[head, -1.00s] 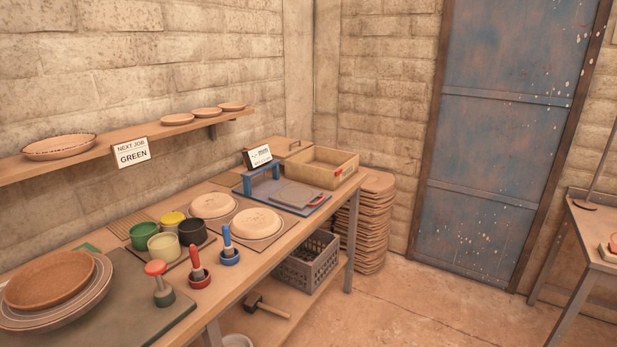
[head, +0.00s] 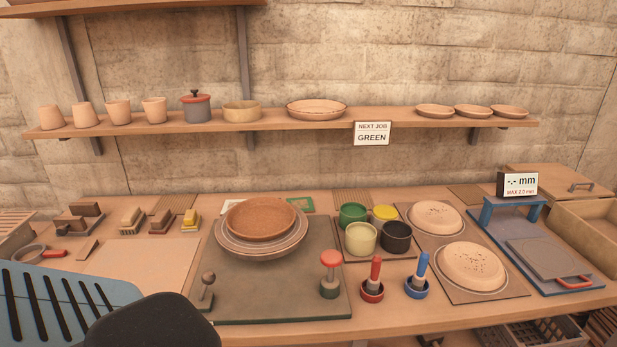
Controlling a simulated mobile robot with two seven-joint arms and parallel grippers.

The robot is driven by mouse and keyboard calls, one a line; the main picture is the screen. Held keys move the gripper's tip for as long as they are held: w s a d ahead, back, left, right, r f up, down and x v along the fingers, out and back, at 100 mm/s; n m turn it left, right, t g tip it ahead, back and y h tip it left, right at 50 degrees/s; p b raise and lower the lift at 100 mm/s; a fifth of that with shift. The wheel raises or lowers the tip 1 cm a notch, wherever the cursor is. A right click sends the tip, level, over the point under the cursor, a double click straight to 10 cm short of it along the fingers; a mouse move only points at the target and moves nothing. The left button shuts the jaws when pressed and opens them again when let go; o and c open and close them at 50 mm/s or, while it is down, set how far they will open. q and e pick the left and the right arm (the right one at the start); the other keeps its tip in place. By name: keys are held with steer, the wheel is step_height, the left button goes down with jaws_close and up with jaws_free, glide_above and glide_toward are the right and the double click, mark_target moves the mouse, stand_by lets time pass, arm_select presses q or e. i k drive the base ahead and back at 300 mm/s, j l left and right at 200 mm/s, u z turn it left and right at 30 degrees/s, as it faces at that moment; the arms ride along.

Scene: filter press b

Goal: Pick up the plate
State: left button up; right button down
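Several plates are in the head view, and I cannot tell which one the task means. A wide brown plate or shallow bowl (head: 262,219) sits on a round grey-rimmed piece (head: 260,250) on the dark green mat (head: 270,300). Two pale round plates, apparently upside down, lie on boards at the right, one behind (head: 437,217) and a speckled one in front (head: 472,265). A dark-rimmed plate (head: 317,109) stands on the wall shelf, with three small plates (head: 435,111) to its right.
Colored pots (head: 362,238) and red and blue-handled stamps (head: 373,280) stand between the mat and the pale plates. A blue press (head: 530,250) with a display is at the right. A blue slatted thing (head: 60,305) covers the lower left. A bare board (head: 135,265) lies at left.

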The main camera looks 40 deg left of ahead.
mark_target(258, 219)
steer(key=i+l+u, duration=0.2)
steer(key=u, duration=0.2)
steer(key=i+l+u, duration=0.15)
steer(key=l+u, duration=0.25)
steer(key=i+l+u, duration=0.15)
steer(key=l+u, duration=0.65)
steer(key=i, duration=0.05)
